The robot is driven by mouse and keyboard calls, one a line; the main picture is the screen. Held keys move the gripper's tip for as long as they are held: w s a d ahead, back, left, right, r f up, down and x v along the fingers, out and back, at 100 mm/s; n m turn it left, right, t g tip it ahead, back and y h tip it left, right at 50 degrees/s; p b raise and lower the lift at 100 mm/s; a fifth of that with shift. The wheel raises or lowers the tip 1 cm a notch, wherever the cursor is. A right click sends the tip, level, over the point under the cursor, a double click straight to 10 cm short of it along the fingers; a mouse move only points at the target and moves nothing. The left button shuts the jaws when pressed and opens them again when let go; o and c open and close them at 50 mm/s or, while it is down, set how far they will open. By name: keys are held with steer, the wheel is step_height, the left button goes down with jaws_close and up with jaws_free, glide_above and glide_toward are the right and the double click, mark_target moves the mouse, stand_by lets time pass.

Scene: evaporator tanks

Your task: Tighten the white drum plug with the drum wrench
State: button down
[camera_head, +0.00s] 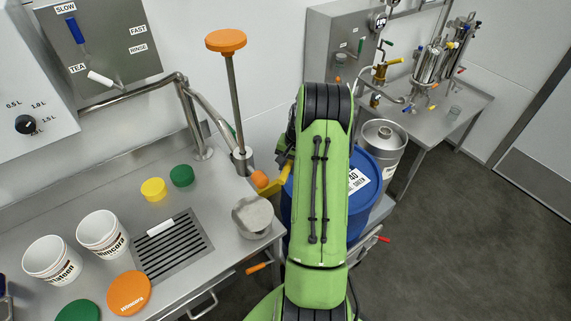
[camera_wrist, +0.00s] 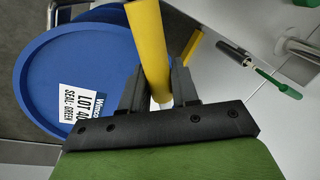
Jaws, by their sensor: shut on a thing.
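The yellow drum wrench (camera_wrist: 148,35) stands between the dark fingers of my gripper (camera_wrist: 158,88) in the wrist view, and the gripper is shut on it. A yellow bar (camera_head: 273,188), likely the same wrench, sticks out left of my arm in the head view. The blue drum (camera_head: 367,180) stands behind my green arm, which hides much of it. Its blue top (camera_wrist: 45,75), with a white lot label, lies left of the wrench in the wrist view. I cannot make out the white plug in either view. I cannot tell whether the wrench touches the drum.
A steel counter (camera_head: 75,200) on the left holds white tubs (camera_head: 102,233), coloured lids and a small steel pot (camera_head: 253,216). An orange-topped rod (camera_head: 226,41) rises by the wall. A steel keg (camera_head: 385,140) stands behind the drum. The floor at right (camera_head: 470,230) is clear.

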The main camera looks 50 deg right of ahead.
steer(key=shift+s+d, duration=0.2)
steer(key=shift+w+a+f, duration=0.1)
steer(key=shift+f, duration=0.05)
steer(key=shift+f+b, duration=1.9)
steer(key=shift+f, duration=0.35)
steer(key=shift+f+b, duration=0.8)
steer(key=shift+f, duration=0.25)
steer(key=shift+w+a+m, duration=0.25)
steer(key=shift+w+m, duration=0.35)
steer(key=shift+w, duration=0.1)
